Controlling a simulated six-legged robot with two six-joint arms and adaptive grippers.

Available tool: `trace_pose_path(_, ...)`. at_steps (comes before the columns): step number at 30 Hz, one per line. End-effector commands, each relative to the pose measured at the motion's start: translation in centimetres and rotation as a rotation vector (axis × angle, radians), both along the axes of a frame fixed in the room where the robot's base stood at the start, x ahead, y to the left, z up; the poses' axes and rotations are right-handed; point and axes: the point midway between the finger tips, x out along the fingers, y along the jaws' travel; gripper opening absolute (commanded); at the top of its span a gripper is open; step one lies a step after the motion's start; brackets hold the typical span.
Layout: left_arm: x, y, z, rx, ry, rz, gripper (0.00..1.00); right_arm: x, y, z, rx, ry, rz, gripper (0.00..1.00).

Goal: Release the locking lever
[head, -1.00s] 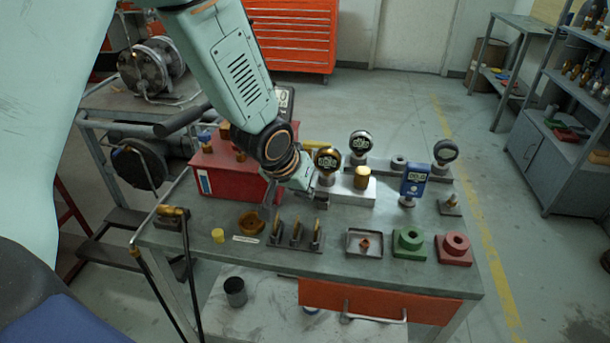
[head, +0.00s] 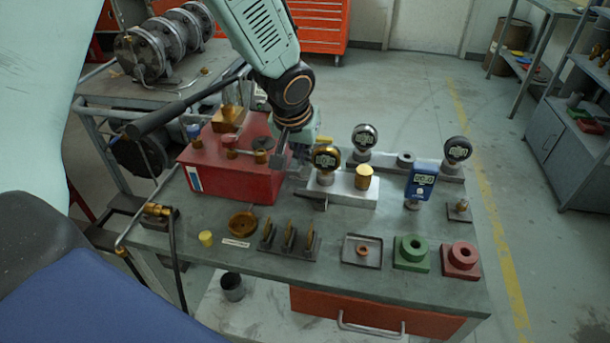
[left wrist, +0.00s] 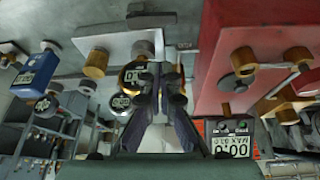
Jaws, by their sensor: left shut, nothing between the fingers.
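My left gripper (head: 291,163) is above the bench, between the red box (head: 228,182) and the white block with gauges (head: 345,188). Its fingers, seen in the left wrist view (left wrist: 161,85), are together and hold nothing. In that upside-down view the red box (left wrist: 265,25) is on the right and the white block (left wrist: 115,40) on the left. A long dark bar handle (head: 185,105) slants above the red box's far left. A small dark bar (head: 316,201) lies by the white block's front. I cannot tell which part is the locking lever. My right gripper is not in view.
Brass fittings (head: 228,118) stand on the red box. A brown dish (head: 243,223), an upright-slotted rack (head: 288,243), a tray (head: 361,251), a green block (head: 411,253) and a red block (head: 460,260) line the bench front. A blue gauge (head: 421,183) stands at right.

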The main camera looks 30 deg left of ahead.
Motion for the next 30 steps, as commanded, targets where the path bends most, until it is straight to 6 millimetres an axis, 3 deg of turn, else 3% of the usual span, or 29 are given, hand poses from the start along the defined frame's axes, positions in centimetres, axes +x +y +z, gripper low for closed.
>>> trace_pose_path(7,-1.3,0.7,-0.3,0.009,0.046,0.069,0.00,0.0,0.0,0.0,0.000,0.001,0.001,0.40)
trace_pose_path(20,-1.2,0.7,-0.4,0.005,0.045,0.082,0.00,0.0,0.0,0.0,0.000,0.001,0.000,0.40)
trace_pose_path(23,-0.9,0.8,-1.1,0.004,0.045,0.083,0.00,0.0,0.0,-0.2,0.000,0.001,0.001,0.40)
trace_pose_path(30,0.5,1.2,-5.1,0.004,0.047,0.083,0.00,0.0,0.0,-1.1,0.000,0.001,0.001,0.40)
